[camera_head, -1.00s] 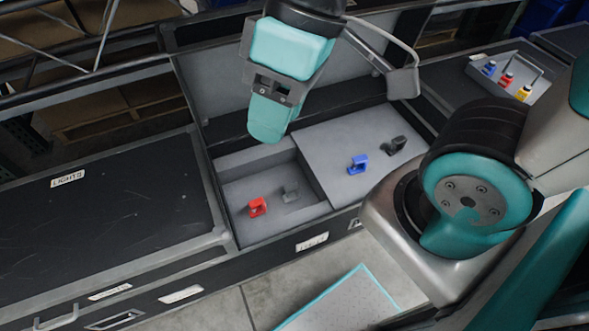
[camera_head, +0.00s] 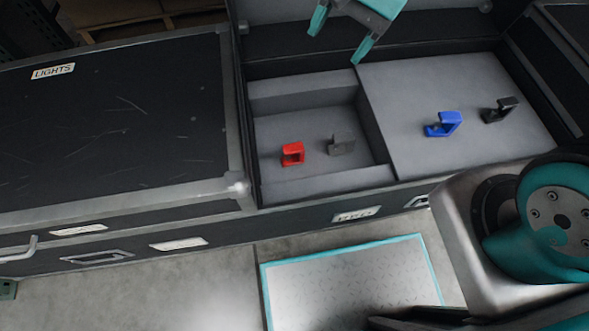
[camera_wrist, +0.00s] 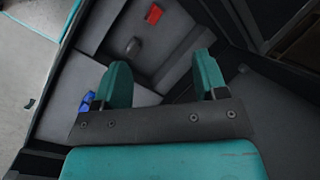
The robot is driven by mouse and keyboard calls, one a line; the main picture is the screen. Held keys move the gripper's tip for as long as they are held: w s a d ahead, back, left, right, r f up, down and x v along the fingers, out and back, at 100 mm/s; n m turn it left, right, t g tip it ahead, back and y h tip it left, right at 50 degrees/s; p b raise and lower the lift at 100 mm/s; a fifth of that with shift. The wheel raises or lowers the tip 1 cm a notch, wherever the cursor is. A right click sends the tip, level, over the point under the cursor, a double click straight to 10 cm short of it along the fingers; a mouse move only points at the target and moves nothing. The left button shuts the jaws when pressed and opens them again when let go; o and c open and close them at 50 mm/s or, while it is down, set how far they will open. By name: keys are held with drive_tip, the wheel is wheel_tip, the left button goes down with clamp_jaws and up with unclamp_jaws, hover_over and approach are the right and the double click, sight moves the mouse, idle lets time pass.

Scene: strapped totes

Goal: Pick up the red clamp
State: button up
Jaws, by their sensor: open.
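The red clamp (camera_head: 292,154) stands in the recessed left compartment of the open case, in the head view. It also shows near the top of the wrist view (camera_wrist: 153,14). A dark grey clamp (camera_head: 341,144) stands just right of it in the same recess. My gripper (camera_head: 337,43) is at the top of the head view, above and behind the clamps, its teal fingers apart and nothing between them. The two fingers also show in the wrist view (camera_wrist: 160,80), clear of the red clamp.
A blue clamp (camera_head: 443,124) and a black clamp (camera_head: 499,110) stand on the raised right part of the case (camera_head: 400,80). A closed black case labelled LIGHTS (camera_head: 120,120) adjoins on the left. A recess wall (camera_head: 372,125) divides the compartments.

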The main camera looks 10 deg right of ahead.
drive_tip(key=w+f+m+b, duration=0.3)
drive_tip(key=f+m+b, duration=0.25)
drive_tip(key=f, duration=0.65)
drive_tip(key=w+f+m+b, duration=0.4)
drive_tip(key=f+b, duration=0.3)
drive_tip(key=f, duration=0.6)
drive_tip(key=b, duration=0.7)
approach(297, 147)
drive_tip(key=x, duration=0.5)
drive_tip(key=shift+w+a+f, duration=0.1)
drive_tip(key=shift+w+a, duration=0.1)
drive_tip(key=shift+a, duration=0.25)
drive_tip(key=b+x, duration=0.1)
drive_tip(key=x, duration=0.1)
drive_tip(key=b+x, duration=0.3)
drive_tip(key=shift+s+d+f, duration=0.2)
drive_tip(key=shift+d+f, duration=0.05)
drive_tip(key=shift+f, duration=0.25)
drive_tip(key=shift+r, duration=0.1)
drive_tip(key=c, duration=1.2)
